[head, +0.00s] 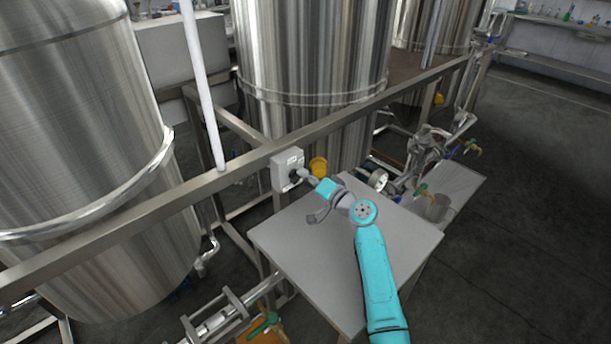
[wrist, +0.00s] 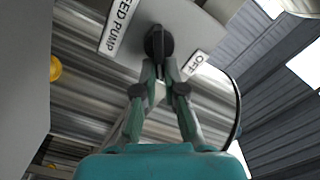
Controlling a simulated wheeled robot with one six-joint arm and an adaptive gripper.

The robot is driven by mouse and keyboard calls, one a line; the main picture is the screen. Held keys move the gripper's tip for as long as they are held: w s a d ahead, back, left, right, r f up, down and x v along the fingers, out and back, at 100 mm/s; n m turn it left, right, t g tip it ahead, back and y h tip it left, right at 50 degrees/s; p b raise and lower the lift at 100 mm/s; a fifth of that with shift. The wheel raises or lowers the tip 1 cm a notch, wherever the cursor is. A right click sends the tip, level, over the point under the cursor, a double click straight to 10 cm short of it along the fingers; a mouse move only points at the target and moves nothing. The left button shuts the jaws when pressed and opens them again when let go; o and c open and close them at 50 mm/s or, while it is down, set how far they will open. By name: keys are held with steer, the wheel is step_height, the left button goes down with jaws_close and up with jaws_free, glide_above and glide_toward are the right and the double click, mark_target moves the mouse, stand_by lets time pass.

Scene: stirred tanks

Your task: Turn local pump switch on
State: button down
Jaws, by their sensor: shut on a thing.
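The local pump switch is a light grey box (head: 287,169) fixed to the steel rail, left of the middle in the head view. In the wrist view its grey face (wrist: 185,22) carries a "...ED PUMP" label (wrist: 119,24) and an "OFF" label (wrist: 194,63). Its black rotary knob (wrist: 158,42) sits between the labels. My gripper (wrist: 160,68) reaches the knob with its fingers closed on the knob's lower part. In the head view my gripper (head: 304,174) meets the front of the box. The knob's exact pointing direction is hard to tell.
A grey table (head: 310,245) lies below my arm. A steel rail (head: 240,165) runs past the switch, with large steel tanks (head: 310,70) behind. A yellow part (head: 319,167) is right beside the box. Pipes and valves (head: 425,150) stand at the right; open floor lies beyond.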

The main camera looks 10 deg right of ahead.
steer(key=shift+m, duration=0.4)
steer(key=c, duration=1.3)
jaws_free()
steer(key=shift+d, duration=0.1)
steer(key=shift+o, duration=0.2)
steer(key=v, duration=1.2)
steer(key=shift+s+f, duration=0.1)
